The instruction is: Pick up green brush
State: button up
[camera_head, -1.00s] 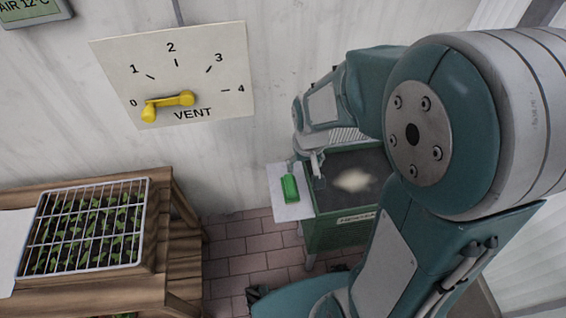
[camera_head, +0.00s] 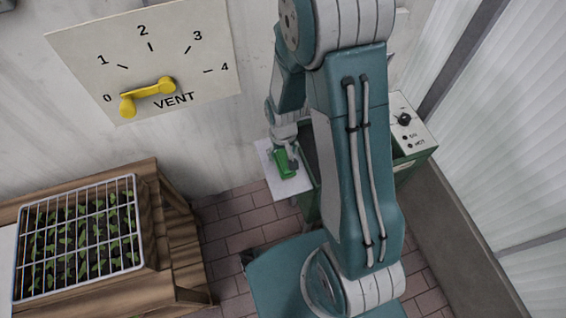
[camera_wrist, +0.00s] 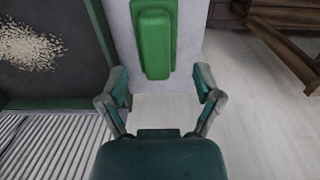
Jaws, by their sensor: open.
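The green brush (camera_head: 281,164) lies on a small white side shelf (camera_head: 270,152) of a green box in the head view. In the wrist view the green brush (camera_wrist: 155,40) lies lengthwise on the pale shelf (camera_wrist: 191,40), just ahead of my gripper. My gripper (camera_wrist: 163,85) is open and empty, and the near end of the brush is roughly in line with the gap between its fingertips. In the head view my gripper (camera_head: 288,160) is right by the brush; I cannot tell whether they touch.
The dark tray of the green box, with a pale grainy patch (camera_wrist: 30,47), adjoins the shelf. A control panel (camera_head: 408,125) is on the box's right. A wooden bench with a wire-covered seedling tray (camera_head: 137,225) stands left. A vent dial (camera_head: 205,30) hangs on the wall.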

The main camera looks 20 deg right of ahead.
aim_at(284, 158)
notch_tip(284, 158, down, 4)
jog(key=shift+d+r, duration=0.1)
jog(key=shift+r, duration=0.05)
jog(key=shift+w+d+f, duration=0.1)
jog(key=shift+d+f, duration=0.15)
jog(key=shift+d, duration=0.1)
jog(key=shift+a, duration=0.4)
grip_shut()
jog(key=shift+d, duration=0.15)
jog(key=shift+d+r, duration=0.1)
jog(key=shift+r, duration=0.05)
